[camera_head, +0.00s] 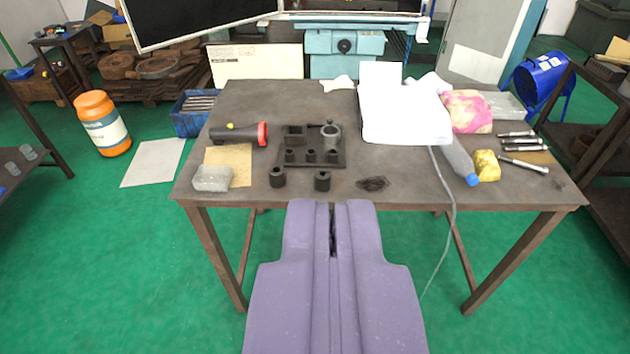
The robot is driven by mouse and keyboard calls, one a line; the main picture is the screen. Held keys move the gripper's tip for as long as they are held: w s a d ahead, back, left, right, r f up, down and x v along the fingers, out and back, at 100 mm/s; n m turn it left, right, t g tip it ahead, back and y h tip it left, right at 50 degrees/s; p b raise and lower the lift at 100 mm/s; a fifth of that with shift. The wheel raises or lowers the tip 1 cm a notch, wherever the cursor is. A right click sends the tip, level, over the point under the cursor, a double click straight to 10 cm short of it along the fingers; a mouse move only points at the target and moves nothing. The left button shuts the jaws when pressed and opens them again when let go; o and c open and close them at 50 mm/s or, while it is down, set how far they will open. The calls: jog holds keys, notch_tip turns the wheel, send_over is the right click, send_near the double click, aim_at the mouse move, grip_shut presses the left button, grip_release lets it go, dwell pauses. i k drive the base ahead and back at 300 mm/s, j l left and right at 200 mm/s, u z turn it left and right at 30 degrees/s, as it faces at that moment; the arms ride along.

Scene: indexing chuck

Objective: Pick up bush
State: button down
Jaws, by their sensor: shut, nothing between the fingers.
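Two small dark hollow cylinders stand upright near the table's front edge, a left bush-like piece (278,177) and a right bush-like piece (322,180). I cannot tell which piece is the bush. Behind them a dark fixture plate (340,162) bears several short dark cylinders, a square block (295,134) and a grey ring-shaped piece (331,135). My purple gripper (331,206) is shut and empty, its tips pointing at the table's front edge, below the right bush-like piece in the picture. No contact with anything shows.
The brown table (410,192) also bears a torch (240,134), a clear box (212,178), a dark coil (373,184), a white machine (403,115) with a hanging cable, a bottle (460,162) and metal tools (523,163). Green floor lies open before the table.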

aim_at(277, 176)
jog(key=i+j+u, duration=0.1)
jog(key=i+j, duration=0.15)
jog(key=i, duration=0.3)
jog(key=i+j+u, duration=0.15)
jog(key=i, duration=0.4)
jog(key=i+j+u, duration=0.1)
jog(key=i+j, duration=0.15)
jog(key=i, duration=0.3)
jog(key=i+j+u, duration=0.1)
jog(key=i, duration=0.45)
